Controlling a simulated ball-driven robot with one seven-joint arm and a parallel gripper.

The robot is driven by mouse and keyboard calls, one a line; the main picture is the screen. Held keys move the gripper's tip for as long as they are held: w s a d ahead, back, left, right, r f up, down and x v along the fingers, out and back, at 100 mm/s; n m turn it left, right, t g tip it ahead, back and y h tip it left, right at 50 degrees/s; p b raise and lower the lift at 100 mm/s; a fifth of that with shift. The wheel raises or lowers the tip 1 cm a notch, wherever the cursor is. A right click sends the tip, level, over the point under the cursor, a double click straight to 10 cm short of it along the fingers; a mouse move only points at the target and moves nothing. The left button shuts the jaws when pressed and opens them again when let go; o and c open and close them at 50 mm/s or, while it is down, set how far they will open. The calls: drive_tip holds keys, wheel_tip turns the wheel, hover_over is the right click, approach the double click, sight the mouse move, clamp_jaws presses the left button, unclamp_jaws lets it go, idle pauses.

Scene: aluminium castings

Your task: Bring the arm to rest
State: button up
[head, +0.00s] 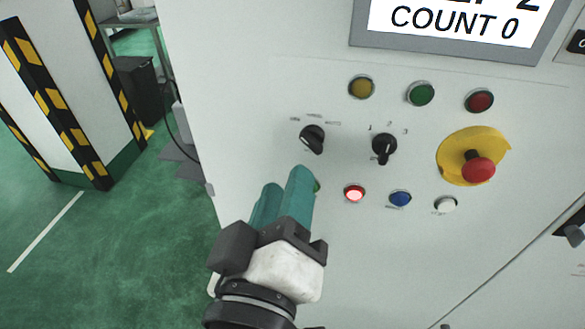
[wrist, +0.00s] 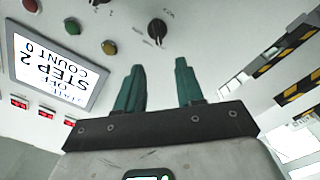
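My gripper (head: 284,182) has two teal fingers and is in front of the control panel (head: 250,90), left of the lit red button (head: 354,193). In the wrist view the fingers of my gripper (wrist: 160,68) stand apart with nothing between them, so it is open and empty. A black selector knob (head: 312,138) is just beyond the fingertips; a knob also shows above them in the wrist view (wrist: 157,28). A green edge (head: 317,186) beside one fingertip is mostly hidden by it. I cannot tell whether the fingers touch the panel.
The panel has a second knob (head: 384,147), a red emergency stop (head: 478,168) on yellow, blue (head: 400,198) and white (head: 445,204) buttons, and several lamps. Its display (head: 455,22) reads COUNT 0. A striped pillar (head: 70,70) stands left; green floor (head: 130,235) there is open.

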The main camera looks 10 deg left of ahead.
drive_tip(key=shift+s, duration=0.95)
drive_tip(key=w+d+f+m+g+h, duration=0.15)
drive_tip(key=d+f+g, duration=0.35)
drive_tip(key=d+f, duration=0.65)
drive_tip(key=w+d+f+m+g+h, duration=0.1)
drive_tip(key=d+f+m+g, duration=0.2)
drive_tip(key=d+f+g, duration=0.75)
drive_tip(key=s+d+f+m+y, duration=0.1)
drive_tip(key=s+d+f+m, duration=0.1)
drive_tip(key=s+d+f, duration=0.3)
drive_tip(key=s+d+f+m+g+y, duration=0.1)
drive_tip(key=s+d+f, duration=0.4)
drive_tip(key=s+f, duration=0.7)
drive_tip(key=shift+s+d+f+m+y, duration=0.15)
drive_tip(key=shift+s+f+m+y, duration=0.4)
drive_tip(key=shift+m, duration=0.3)
drive_tip(key=shift+w+g, duration=0.2)
drive_tip(key=shift+g, duration=0.05)
